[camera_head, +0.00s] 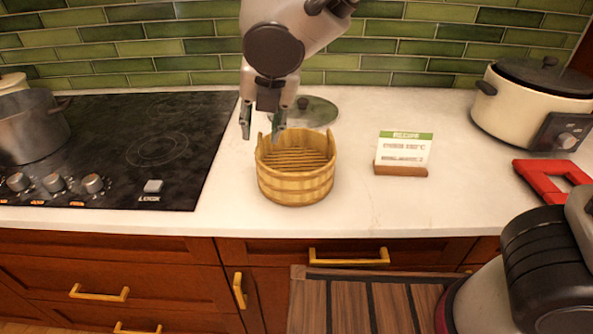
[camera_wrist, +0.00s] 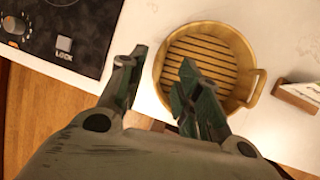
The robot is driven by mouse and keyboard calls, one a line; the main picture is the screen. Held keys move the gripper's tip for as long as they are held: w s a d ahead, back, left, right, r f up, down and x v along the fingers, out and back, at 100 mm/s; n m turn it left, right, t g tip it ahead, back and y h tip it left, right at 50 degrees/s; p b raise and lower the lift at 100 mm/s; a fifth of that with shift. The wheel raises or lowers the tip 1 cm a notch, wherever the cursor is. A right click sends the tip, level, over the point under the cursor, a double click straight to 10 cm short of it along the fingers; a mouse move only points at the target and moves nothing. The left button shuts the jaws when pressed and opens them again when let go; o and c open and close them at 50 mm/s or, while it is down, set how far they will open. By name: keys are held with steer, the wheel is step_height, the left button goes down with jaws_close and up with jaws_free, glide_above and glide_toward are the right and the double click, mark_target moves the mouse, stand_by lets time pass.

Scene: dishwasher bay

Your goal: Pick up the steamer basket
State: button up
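The steamer basket (camera_head: 295,185) is a round, light wooden tub with a slatted bottom and raised side handles. It stands upright on the white counter in the middle of the head view. In the wrist view the basket (camera_wrist: 244,58) lies beyond the fingertips, up and to the right, and looks empty. My gripper (camera_head: 262,133) hangs above the basket's back left rim with its fingers apart. In the wrist view my gripper (camera_wrist: 160,75) is open with nothing between the fingers. The right finger overlaps the near left rim in that picture; I cannot tell whether it touches.
A black cooktop (camera_head: 130,140) with a pot (camera_head: 30,128) is at left. A glass lid (camera_head: 313,110) lies behind the basket. A small sign (camera_head: 404,150) stands to its right. A cream cooker (camera_head: 530,105) and red object (camera_head: 550,178) are further right. Counter between basket and sign is clear.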

mark_target(260, 138)
steer(key=x, duration=0.4)
steer(key=shift+f, duration=0.15)
jaws_close()
